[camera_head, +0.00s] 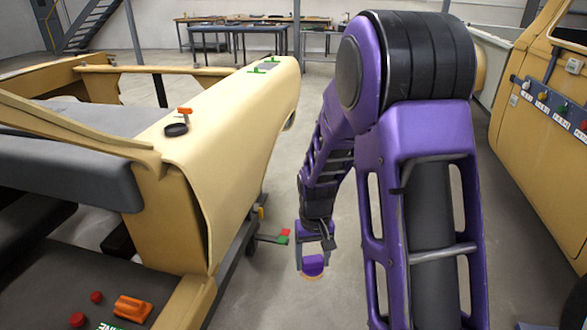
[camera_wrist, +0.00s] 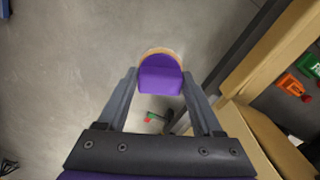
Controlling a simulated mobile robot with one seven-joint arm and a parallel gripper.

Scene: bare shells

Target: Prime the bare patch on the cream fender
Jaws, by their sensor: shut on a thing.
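The cream fender (camera_head: 235,110) runs from the left foreground toward the back. A grey patch (camera_head: 268,66) shows on its top near the far end, between two green markers (camera_head: 257,71). My gripper (camera_head: 312,258) is low over the floor, to the right of the fender and apart from it. It is shut on a purple block with a tan rounded edge (camera_wrist: 160,72), perhaps an applicator pad; this also shows in the head view (camera_head: 313,268). The fingers grip the block from both sides. The patch is not identifiable in the wrist view.
A black round piece (camera_head: 176,130) and an orange clip (camera_head: 184,110) sit on the fender. A stand foot with red and green ends (camera_head: 284,237) juts out near my gripper. A yellow door panel (camera_head: 540,130) stands at right. Workbenches (camera_head: 255,27) stand far back. Floor between is clear.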

